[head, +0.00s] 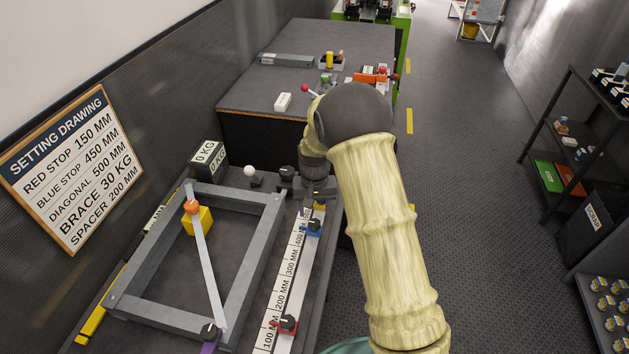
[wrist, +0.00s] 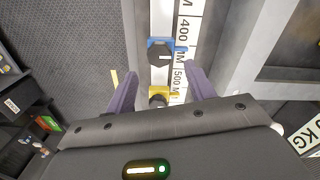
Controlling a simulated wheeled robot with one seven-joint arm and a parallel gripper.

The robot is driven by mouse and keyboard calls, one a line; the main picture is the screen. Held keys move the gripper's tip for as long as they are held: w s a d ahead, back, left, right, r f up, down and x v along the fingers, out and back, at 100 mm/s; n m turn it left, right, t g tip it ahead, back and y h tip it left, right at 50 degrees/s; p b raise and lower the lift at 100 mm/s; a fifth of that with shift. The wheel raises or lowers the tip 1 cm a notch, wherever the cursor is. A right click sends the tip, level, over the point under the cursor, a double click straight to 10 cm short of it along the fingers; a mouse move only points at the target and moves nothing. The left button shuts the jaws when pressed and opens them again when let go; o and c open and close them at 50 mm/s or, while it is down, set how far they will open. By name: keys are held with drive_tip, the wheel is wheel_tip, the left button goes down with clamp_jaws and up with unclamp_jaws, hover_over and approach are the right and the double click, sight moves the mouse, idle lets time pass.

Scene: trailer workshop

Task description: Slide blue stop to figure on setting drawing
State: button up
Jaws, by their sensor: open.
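The blue stop (head: 313,227) sits on the white scale rail (head: 283,285) at the far part of the scale. In the wrist view the blue stop (wrist: 160,45), with its black knob, lies between the 400 and 500 marks. A yellow stop (wrist: 165,93) with a black knob sits farther along, near the 500 mark. The setting drawing (head: 70,170) reads blue stop 450 mm and red stop 150 mm. My gripper (wrist: 162,90) is open, its purple fingers on either side of the rail around the yellow stop, apart from the blue stop. The red stop (head: 287,325) sits at the near end.
A grey frame (head: 262,232) with a diagonal bar (head: 207,262) lies left of the rail. A 0 KG box (head: 208,158) and a white-topped knob (head: 250,171) stand behind it. A dark bench (head: 270,95) is beyond. The aisle floor to the right is clear.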

sight(315, 221)
wheel_tip(315, 221, up, 13)
drive_tip(key=b, duration=0.1)
drive_tip(key=shift+b, duration=0.4)
drive_tip(key=shift+s, duration=0.1)
drive_tip(key=s+d+f+t, duration=0.1)
drive_tip(key=s+d, duration=0.3)
drive_tip(key=s, duration=0.7)
drive_tip(key=s+d+f+t, duration=0.1)
drive_tip(key=s+d, duration=0.4)
drive_tip(key=s, duration=0.6)
drive_tip(key=shift+s+d+n+t, duration=0.15)
drive_tip(key=shift+s+n+t, duration=0.05)
drive_tip(key=shift+n+t, duration=0.1)
idle(0.3)
